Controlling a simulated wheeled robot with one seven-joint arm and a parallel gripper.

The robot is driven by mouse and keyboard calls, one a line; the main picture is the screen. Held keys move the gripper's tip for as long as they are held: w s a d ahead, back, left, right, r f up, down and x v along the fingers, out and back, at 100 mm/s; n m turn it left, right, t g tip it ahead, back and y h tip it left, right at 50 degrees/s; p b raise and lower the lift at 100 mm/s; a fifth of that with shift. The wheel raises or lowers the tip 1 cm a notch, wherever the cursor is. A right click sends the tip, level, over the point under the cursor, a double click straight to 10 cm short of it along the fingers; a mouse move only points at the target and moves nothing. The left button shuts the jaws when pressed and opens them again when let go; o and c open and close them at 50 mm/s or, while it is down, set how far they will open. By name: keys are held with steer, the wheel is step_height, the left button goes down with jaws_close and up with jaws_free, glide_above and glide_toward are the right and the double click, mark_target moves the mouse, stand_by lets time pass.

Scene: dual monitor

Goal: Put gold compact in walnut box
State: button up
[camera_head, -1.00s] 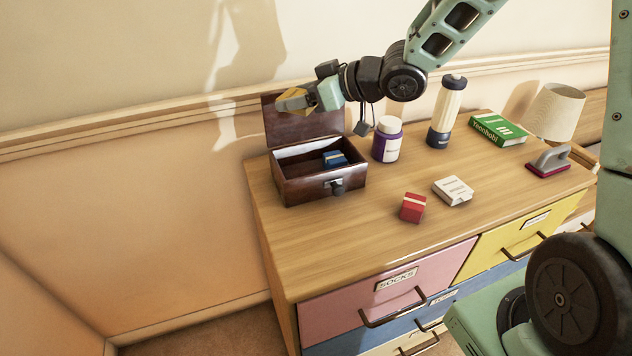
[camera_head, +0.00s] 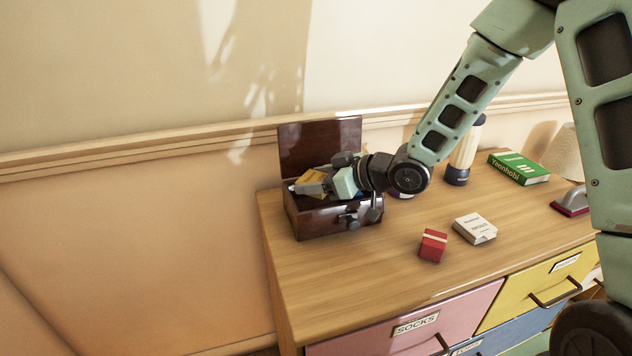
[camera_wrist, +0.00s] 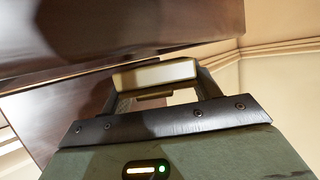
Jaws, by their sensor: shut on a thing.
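The walnut box (camera_head: 322,222) stands at the left end of the dresser top with its lid (camera_head: 320,146) raised at the back. My gripper (camera_head: 308,186) is low over the box's opening, in front of the lid. It is shut on the gold compact (camera_head: 313,174). In the wrist view, the compact (camera_wrist: 155,73) shows as a pale gold slab between the fingers, close to dark wood surfaces. Whether the compact touches the box cannot be told. My gripper and wrist hide most of the box's inside.
A red box (camera_head: 432,246) and a white box (camera_head: 475,228) lie to the right on the dresser top (camera_head: 380,275). Behind them are a cream bottle (camera_head: 463,150), a green book (camera_head: 518,168) and a lamp (camera_head: 570,155). The purple jar is mostly hidden behind my arm.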

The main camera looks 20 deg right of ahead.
steer(key=shift+f+b, duration=0.3)
steer(key=shift+f, duration=0.15)
steer(key=shift+f, duration=0.2)
steer(key=o, duration=1)
